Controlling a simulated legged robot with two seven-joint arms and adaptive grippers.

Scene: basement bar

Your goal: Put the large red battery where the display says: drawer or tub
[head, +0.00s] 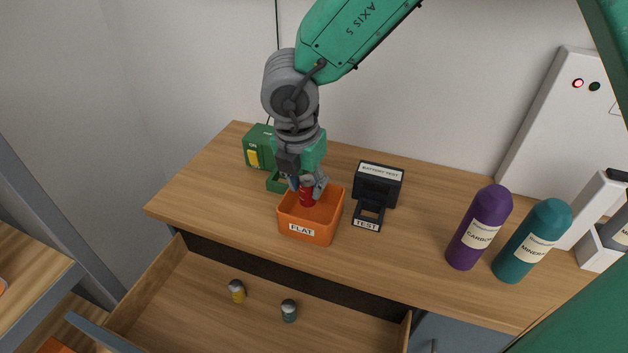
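The large red battery (307,196) is upright between the fingers of my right gripper (307,184), which is shut on it. Its lower part is within the opening of the orange tub (308,236), labelled FLAT; I cannot tell whether it touches the bottom. The black battery tester (378,184), labelled BATTERY TEST, stands right of the tub with an empty TEST cradle (368,216) in front. Its display looks dark and I can read nothing on it. My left gripper is not in view.
A green charger-like box (258,147) stands behind the tub, partly hidden by my arm. A purple bottle (480,228) and a teal bottle (531,241) stand on the right of the worktop (420,250). A white panel (560,130) with a lit red lamp is behind them.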

